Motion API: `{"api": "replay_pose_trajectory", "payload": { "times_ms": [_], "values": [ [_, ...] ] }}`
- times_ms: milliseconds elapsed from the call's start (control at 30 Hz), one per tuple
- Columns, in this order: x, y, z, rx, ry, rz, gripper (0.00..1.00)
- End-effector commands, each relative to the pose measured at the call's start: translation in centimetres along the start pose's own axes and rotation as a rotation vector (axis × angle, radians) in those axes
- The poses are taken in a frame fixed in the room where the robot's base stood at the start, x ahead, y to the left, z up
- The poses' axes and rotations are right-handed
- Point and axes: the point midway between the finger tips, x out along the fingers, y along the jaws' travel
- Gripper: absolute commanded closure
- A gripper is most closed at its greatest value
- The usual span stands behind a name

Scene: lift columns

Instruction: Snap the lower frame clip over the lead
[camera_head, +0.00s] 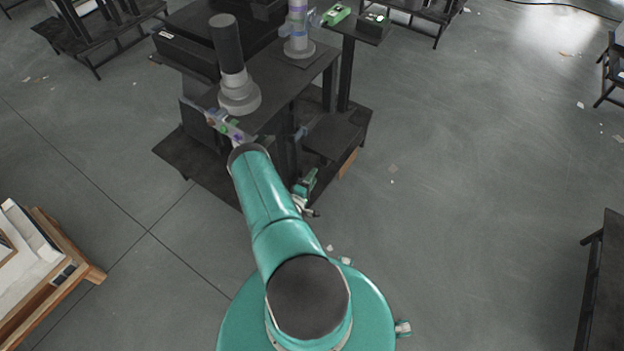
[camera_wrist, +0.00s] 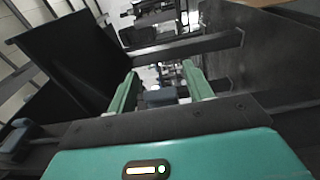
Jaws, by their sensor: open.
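In the wrist view my gripper (camera_wrist: 161,76) is open, with its two green fingers apart. A small blue-grey block (camera_wrist: 160,96), possibly a frame clip, shows between the fingers. I cannot tell whether it touches them, or whether it is open or closed. A similar blue-grey piece (camera_wrist: 16,136) sits on a dark bar at the far left. I cannot make out the lead in either view. In the head view my arm reaches toward the dark lift-column frame (camera_head: 262,118); the gripper's fingers cannot be made out there.
A grey column (camera_head: 238,92) with a dark top stands on the frame, with a second, paler column (camera_head: 298,30) behind it. In the wrist view a dark panel (camera_wrist: 75,60) rises at left and a beam (camera_wrist: 190,46) crosses beyond the fingers. Open floor (camera_head: 470,170) lies to the right.

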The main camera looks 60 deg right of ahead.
Motion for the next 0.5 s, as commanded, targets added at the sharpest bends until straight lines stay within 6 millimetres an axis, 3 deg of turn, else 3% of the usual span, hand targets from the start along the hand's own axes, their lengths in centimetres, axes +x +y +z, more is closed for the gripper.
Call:
{"api": "replay_pose_trajectory", "payload": {
  "times_ms": [200, 433, 500],
  "values": [
    [0.05, -0.01, 0.01, 0.000, 0.000, 0.000, 0.49],
    [0.03, 0.00, 0.01, 0.000, 0.000, 0.000, 0.92],
    [0.03, 0.00, 0.01, 0.000, 0.000, 0.000, 0.94]
  ]
}}
